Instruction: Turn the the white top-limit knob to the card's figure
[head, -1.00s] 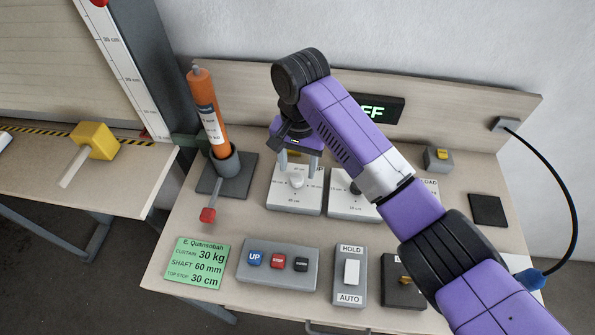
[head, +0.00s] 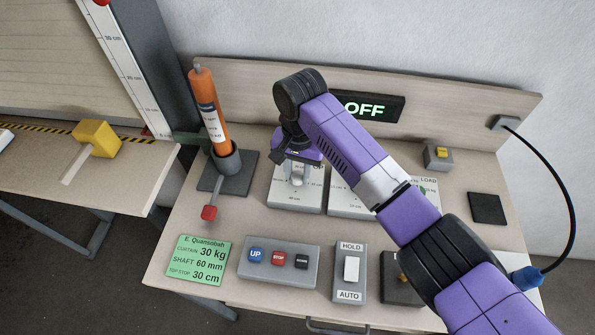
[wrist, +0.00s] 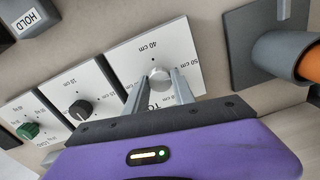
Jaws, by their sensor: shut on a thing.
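The white top-limit knob (wrist: 159,77) sits on a white dial plate (wrist: 150,45) marked with figures such as 40 cm and 50 cm. My gripper (wrist: 157,82) is shut on this knob, one finger on each side. In the head view my gripper (head: 298,175) reaches down over the same plate (head: 295,200) and largely hides the knob. I cannot tell which figure the knob points at. The green card (head: 200,261) lies at the front left and reads curtain 30 kg, shaft 60 mm, top stop 30 cm.
A dial plate with a black knob (wrist: 80,109) is beside it, then a green knob (wrist: 29,131). An orange cylinder (head: 207,105) stands in a grey holder left of the plate. A button box (head: 278,262) and HOLD/AUTO switch (head: 351,285) are in front. The display (head: 366,107) reads OFF.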

